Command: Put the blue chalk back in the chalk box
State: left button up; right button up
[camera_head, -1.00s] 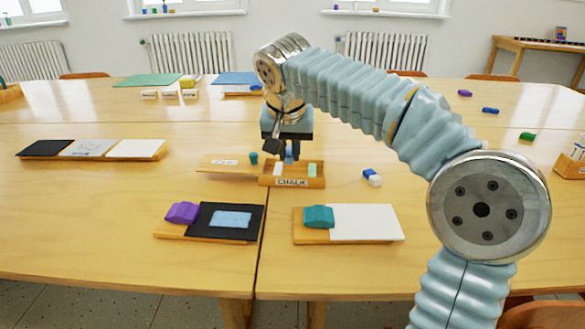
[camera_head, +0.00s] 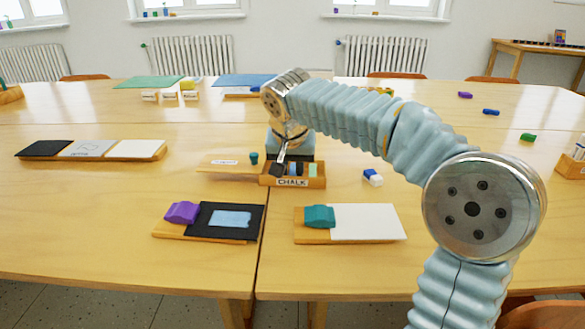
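The wooden chalk box (camera_head: 314,183), labelled CHALK, stands open near the middle of the table. My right gripper (camera_head: 290,166) points down into it from above, with its dark fingers low at the box. The blue chalk (camera_head: 292,169) shows as a small upright blue patch between the fingers, inside the box outline. Whether the fingers still press on it is too small to tell. A pale green chalk (camera_head: 313,169) stands at the box's right end. The box's left part is hidden behind a finger. My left gripper is not in view.
A wooden lid or board (camera_head: 225,164) with a teal piece (camera_head: 254,158) lies left of the box. A blue-and-white block (camera_head: 372,177) lies to the right. Boards with a purple eraser (camera_head: 182,212) and a teal eraser (camera_head: 319,216) lie in front.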

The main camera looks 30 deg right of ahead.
jog(key=p+v, duration=0.7)
jog(key=v, duration=0.5)
jog(key=shift+r, duration=0.2)
jog(key=shift+d, duration=0.15)
dwell(0.7)
